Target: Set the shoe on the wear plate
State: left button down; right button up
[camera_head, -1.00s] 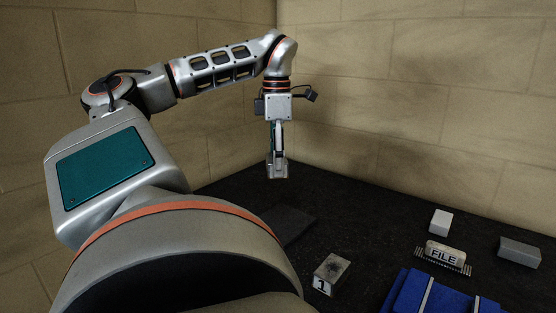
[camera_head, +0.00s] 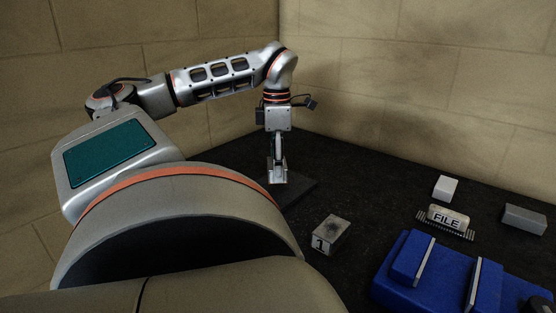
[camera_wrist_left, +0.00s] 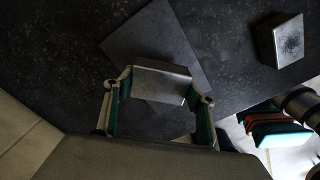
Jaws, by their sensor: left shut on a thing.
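My left gripper (camera_head: 277,167) points down and is shut on the shoe, a grey metal block (camera_wrist_left: 161,82) that shows between its two fingers in the left wrist view. In the head view the shoe (camera_head: 278,178) is a small bright shape at the fingertips. The wear plate is a dark flat square (camera_head: 301,190) on the black bench; it also lies under the shoe in the left wrist view (camera_wrist_left: 165,35). The shoe is over the plate, with part of the plate hidden by it and the gripper. I cannot tell whether they touch.
A grey block marked 1 (camera_head: 331,233) stands right of the plate. Farther right are a FILE block on a brush-like strip (camera_head: 447,217), a white block (camera_head: 445,187), a grey block (camera_head: 524,219) and a blue fixture (camera_head: 414,257). Walls (camera_head: 420,90) close the back.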

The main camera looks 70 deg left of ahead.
pick_arm(q)
notch_tip(320, 180, down, 3)
jog(key=shift+r+b, duration=0.2)
jog(key=shift+b, duration=0.15)
jog(key=shift+f, duration=0.35)
jog(key=shift+f, duration=0.1)
jog(key=c, duration=1.2)
grip_release()
jog(key=shift+f, duration=0.1)
jog(key=o, duration=0.4)
